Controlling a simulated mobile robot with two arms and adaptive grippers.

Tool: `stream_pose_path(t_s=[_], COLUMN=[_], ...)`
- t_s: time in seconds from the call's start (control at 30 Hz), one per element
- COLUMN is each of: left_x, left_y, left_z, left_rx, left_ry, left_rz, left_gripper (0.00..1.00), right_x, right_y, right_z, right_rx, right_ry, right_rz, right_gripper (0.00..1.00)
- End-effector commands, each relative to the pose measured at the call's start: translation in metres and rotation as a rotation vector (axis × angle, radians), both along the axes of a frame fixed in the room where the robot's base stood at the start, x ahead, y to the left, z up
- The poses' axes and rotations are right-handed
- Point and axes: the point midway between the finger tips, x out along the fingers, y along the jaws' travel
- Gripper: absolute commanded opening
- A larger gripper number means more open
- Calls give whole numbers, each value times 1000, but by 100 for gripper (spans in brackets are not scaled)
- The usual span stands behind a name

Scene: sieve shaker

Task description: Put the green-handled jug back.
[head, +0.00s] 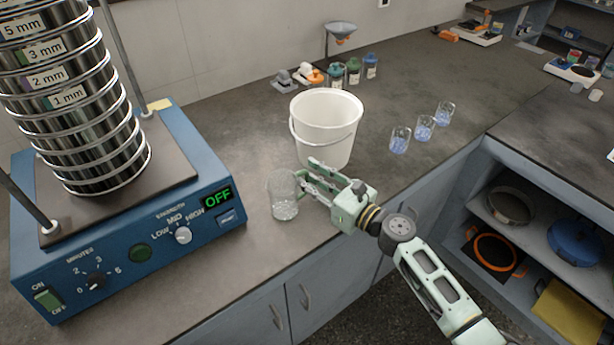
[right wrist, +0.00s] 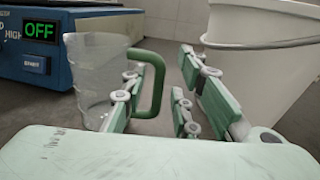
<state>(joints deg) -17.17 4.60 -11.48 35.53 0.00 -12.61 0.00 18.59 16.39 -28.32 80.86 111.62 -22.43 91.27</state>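The clear jug (head: 284,197) stands upright on the grey bench, between the blue shaker and the white bucket. Some pale material seems to lie in its bottom. In the right wrist view the jug (right wrist: 97,75) is at the left, and its green handle (right wrist: 158,85) faces my gripper. My right gripper (head: 311,179) is at the jug's right side, low over the bench. Its fingers are spread, one on the left and two on the right, with the handle between them. Whether any finger touches the handle cannot be told. My left gripper is not in view.
The white bucket (head: 327,125) stands close behind my right gripper. The blue sieve shaker (head: 120,225) with its sieve stack (head: 75,100) is at the left, its display reading OFF. Several small beakers (head: 423,128) stand to the right. Several bottles (head: 353,72) stand at the back.

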Motion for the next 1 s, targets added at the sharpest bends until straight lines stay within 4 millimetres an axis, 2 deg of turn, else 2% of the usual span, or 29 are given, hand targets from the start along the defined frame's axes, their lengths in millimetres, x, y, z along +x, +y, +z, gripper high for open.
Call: stream_pose_path(t_s=[0.2,0.43,0.63,1.0], left_x=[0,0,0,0], left_y=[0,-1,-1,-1], left_z=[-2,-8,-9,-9], left_rx=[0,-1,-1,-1], left_ry=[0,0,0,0], left_rz=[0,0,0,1], left_gripper=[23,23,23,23], right_x=[-35,-63,-73,-73], right_y=[-36,-65,-76,-76], right_z=[-2,-2,0,0], right_rx=[-4,-1,-1,0], right_ry=[1,2,1,0], right_rz=[1,0,1,1], right_gripper=[27,27,27,27])
